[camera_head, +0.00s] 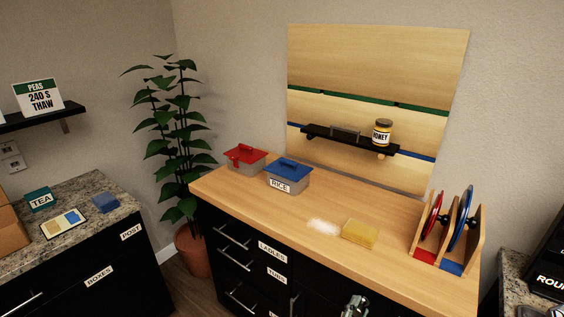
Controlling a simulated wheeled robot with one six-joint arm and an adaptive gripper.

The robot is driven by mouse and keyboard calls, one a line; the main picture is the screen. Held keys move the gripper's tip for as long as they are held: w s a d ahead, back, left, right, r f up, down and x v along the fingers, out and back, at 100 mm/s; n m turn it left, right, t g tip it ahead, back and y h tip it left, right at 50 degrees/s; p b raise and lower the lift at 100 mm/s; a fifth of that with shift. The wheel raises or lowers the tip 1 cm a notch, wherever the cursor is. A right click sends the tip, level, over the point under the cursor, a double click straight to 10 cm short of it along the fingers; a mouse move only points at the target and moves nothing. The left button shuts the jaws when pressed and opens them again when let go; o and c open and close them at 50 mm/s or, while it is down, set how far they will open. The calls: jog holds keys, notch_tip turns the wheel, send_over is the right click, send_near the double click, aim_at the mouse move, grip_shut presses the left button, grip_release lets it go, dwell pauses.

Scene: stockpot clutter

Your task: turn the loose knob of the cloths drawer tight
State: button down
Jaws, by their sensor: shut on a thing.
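My gripper (355,306) shows only in part at the bottom edge, in front of the black cabinet (312,300) under the wooden counter. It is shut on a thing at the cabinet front. Its fingertips and what they hold, which fits the drawer knob, are out of sight below the frame. No label reading cloths is in view, so I cannot see the cloths drawer's front or how tight its knob sits.
Drawers labelled LADLES (271,251) and TUBS (276,276) have bar handles left of my gripper. On the counter (385,213) stand a red-lidded tub (246,158), a blue-lidded RICE tub (287,176), a yellow sponge (360,232) and a lid rack (424,254).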

jog(key=m, duration=0.4)
jog(key=shift+m, duration=0.3)
jog(key=c, duration=0.7)
grip_release()
jog(key=shift+o, duration=0.2)
